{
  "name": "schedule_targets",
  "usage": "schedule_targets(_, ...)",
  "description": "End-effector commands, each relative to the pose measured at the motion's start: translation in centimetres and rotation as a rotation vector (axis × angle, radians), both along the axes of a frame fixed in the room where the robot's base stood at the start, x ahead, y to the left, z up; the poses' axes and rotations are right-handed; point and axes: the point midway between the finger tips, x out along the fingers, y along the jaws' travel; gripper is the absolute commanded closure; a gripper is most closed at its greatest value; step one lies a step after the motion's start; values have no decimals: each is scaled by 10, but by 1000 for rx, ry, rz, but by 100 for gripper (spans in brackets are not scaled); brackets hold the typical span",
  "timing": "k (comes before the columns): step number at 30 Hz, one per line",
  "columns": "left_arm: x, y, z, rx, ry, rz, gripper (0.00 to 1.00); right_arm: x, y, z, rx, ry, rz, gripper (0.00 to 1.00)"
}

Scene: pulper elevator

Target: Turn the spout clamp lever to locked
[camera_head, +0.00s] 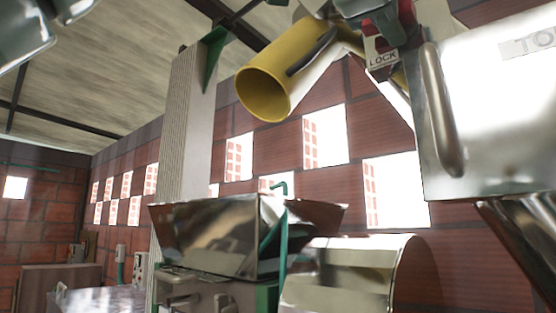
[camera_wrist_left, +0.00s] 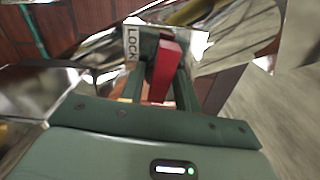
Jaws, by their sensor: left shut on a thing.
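The red clamp lever (camera_wrist_left: 168,62) stands between the dark green fingers of my left gripper (camera_wrist_left: 160,78) in the wrist view. The gripper is shut on it. A white plate marked LOCK (camera_wrist_left: 132,48) is just left of the fingers. In the head view my left gripper (camera_head: 378,22) is at the top, right of centre, partly cut off by the edge. A bit of the red lever (camera_head: 407,12) shows beside it, above the LOCK plate (camera_head: 382,58). The yellow-lined spout (camera_head: 275,82) hangs to the left, tilted down. My right gripper is not in view.
A large metal box (camera_head: 500,110) with a vertical bar handle stands close on the right. Below are a shiny metal hopper (camera_head: 205,235) and a metal drum (camera_head: 345,275). A grey post (camera_head: 185,130) rises on the left. Open air lies below the spout.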

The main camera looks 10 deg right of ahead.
Motion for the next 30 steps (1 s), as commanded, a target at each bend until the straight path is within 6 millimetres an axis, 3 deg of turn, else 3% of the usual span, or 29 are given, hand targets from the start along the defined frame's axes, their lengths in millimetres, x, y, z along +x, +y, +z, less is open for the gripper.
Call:
schedule_targets(9, 0, 0, 0, -79, 91, 1, 91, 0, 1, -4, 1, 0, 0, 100)
schedule_targets(26, 0, 0, -1, -95, 112, 0, 91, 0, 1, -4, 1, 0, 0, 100)
schedule_targets(27, 0, 0, -1, -95, 111, 0, 60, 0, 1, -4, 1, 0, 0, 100)
schedule_targets(30, 0, 0, -1, -95, 111, 0, 60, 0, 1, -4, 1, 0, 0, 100)
